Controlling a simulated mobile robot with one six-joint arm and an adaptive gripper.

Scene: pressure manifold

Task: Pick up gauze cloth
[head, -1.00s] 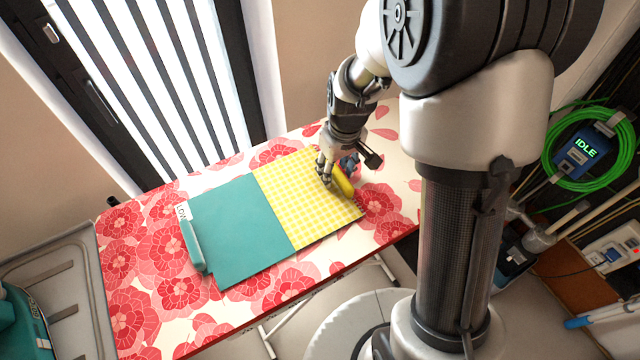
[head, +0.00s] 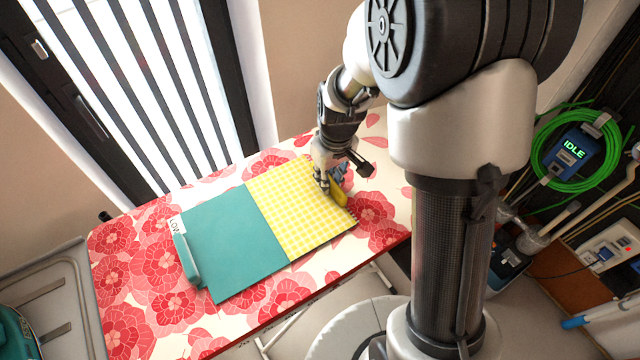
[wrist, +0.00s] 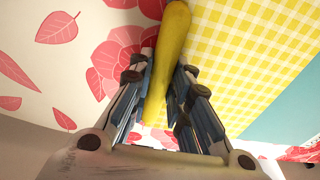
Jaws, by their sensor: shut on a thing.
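A yellow checkered sheet (head: 290,215), which looks like cloth, lies flat on the table beside a plain teal sheet (head: 232,238). A smooth, long yellow piece (head: 340,194) is at the checkered sheet's right edge. My gripper (head: 326,186) is low over that edge, pointing down. In the wrist view my gripper (wrist: 158,95) has its fingers on both sides of the yellow piece (wrist: 166,60), shut on it. I cannot tell whether the piece is joined to the checkered sheet (wrist: 250,60). No separate white gauze shows.
The table (head: 130,290) has a red flower pattern. A teal bar (head: 187,260) with a white label (head: 176,226) lies at the teal sheet's left edge. A grey tray (head: 45,290) stands at the left.

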